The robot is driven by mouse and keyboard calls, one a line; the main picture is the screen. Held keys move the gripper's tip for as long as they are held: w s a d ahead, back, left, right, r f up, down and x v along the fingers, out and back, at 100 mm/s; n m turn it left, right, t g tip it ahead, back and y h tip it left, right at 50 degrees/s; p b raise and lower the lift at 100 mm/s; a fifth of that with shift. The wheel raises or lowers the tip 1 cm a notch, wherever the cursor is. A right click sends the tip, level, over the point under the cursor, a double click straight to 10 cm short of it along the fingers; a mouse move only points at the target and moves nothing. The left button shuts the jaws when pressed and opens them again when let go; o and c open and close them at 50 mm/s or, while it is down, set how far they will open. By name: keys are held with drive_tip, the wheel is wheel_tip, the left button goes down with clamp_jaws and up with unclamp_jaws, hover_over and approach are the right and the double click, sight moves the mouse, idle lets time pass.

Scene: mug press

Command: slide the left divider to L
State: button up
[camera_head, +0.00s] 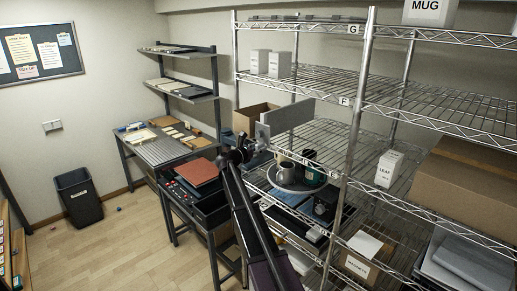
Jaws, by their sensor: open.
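My gripper (263,142) is open at the panel's lower left end, at the tip of my raised dark arm. A smaller pale plate shows right at the gripper; I cannot tell whether it belongs to the panel or the gripper. I cannot tell whether the fingers touch the panel. I cannot make out a mark L or a second divider.
A round tray (274,185) with mugs sits on the shelf below, behind my arm. White boxes (270,63) stand on the upper shelf and a LEAF box (389,168) farther right. A rack post (357,110) stands right of the panel. The shelf marked F is largely bare.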

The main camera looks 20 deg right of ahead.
sight(300, 161)
clamp_jaws()
drive_tip(key=shift+s, duration=0.1)
drive_tip(key=s+d, duration=0.2)
drive_tip(key=s, duration=0.4)
drive_tip(key=s+d, duration=0.2)
drive_tip(key=s, duration=0.4)
drive_tip(key=s+d, duration=0.3)
drive_tip(key=s, duration=0.4)
unclamp_jaws()
drive_tip(key=shift+s, duration=0.1)
